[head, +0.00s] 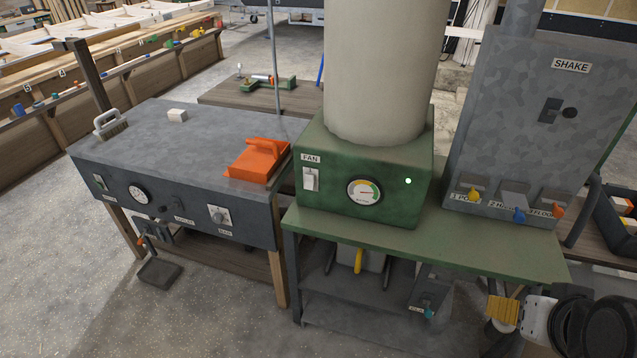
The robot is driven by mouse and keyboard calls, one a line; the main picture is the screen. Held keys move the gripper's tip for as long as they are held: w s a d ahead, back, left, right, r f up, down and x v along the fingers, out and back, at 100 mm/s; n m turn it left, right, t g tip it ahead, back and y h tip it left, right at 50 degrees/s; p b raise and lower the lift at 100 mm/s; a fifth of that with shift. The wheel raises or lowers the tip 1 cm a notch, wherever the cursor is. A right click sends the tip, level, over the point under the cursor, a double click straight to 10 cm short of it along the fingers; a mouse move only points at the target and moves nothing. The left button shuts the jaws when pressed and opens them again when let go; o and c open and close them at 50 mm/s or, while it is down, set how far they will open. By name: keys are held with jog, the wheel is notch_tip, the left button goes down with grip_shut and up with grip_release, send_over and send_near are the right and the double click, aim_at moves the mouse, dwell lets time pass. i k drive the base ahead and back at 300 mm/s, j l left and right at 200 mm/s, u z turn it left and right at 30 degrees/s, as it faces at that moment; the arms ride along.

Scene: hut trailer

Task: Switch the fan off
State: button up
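The fan unit is a green box (393,203) on the green bench, with a wide pale cylinder (380,70) rising from its top. On its front left is a label reading FAN (311,158). A white switch (311,179) sits below that label. I cannot tell the switch's position at this size. A round gauge (365,192) is right of the switch, and a small light (408,181) glows pale green further right. Parts of my arm show at the lower right, well away from the switch. I cannot make out my gripper's fingers.
A grey table (185,143) to the left holds an orange clamp-like object (258,160) and a brush (110,123). A grey SHAKE panel (545,125) with coloured levers stands right of the fan. The green bench top (420,241) is bare before the fan box.

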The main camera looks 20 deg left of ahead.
aim_at(309, 178)
jog(key=i+u, duration=0.15)
jog(key=u, duration=0.2)
jog(key=i+u, duration=0.15)
jog(key=u, duration=0.25)
